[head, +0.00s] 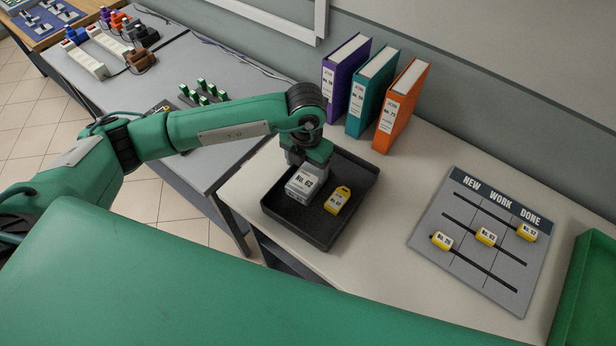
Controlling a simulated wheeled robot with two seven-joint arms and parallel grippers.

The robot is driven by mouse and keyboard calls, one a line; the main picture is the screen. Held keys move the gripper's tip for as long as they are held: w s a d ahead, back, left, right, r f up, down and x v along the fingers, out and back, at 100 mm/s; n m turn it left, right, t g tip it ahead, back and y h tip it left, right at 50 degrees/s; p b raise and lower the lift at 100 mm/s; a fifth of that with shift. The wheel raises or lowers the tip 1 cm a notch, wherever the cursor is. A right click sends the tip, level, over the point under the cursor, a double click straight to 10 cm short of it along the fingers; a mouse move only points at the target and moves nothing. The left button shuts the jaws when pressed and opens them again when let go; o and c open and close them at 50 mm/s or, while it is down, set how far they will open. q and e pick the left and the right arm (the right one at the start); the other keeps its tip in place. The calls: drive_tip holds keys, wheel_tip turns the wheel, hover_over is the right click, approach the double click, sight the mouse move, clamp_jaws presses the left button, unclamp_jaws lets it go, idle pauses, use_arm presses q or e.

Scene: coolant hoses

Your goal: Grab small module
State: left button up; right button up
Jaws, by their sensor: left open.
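A small light-grey module (303,186) labelled No. 62 sits in the left part of a black tray (318,238) on the pale table. A yellow tag (338,200) lies beside it on the right in the same tray. My left gripper (302,168) points down at the back upper edge of the module, very close to it. It is open. Its fingertips are partly hidden, and I cannot tell whether they touch the module. My right gripper is not in view.
Purple, teal and orange binders (401,105) stand behind the tray. A grey board (477,240) with yellow tags lies to the right, near a green bin (588,295). Green pegs (203,91) and power strips stand on the grey table at left. Table between tray and board is clear.

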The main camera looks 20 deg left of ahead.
sight(308, 177)
use_arm(q)
drive_tip(key=shift+f+p, duration=0.25)
drive_tip(key=shift+p, duration=0.05)
drive_tip(key=f+p, duration=0.2)
drive_tip(key=f, duration=0.2)
drive_tip(key=shift+d, duration=0.2)
drive_tip(key=shift+f, duration=0.35)
drive_tip(key=c, duration=0.9)
drive_tip(key=shift+w, duration=0.1)
drive_tip(key=shift+c, duration=0.7)
drive_tip(key=shift+r, duration=0.15)
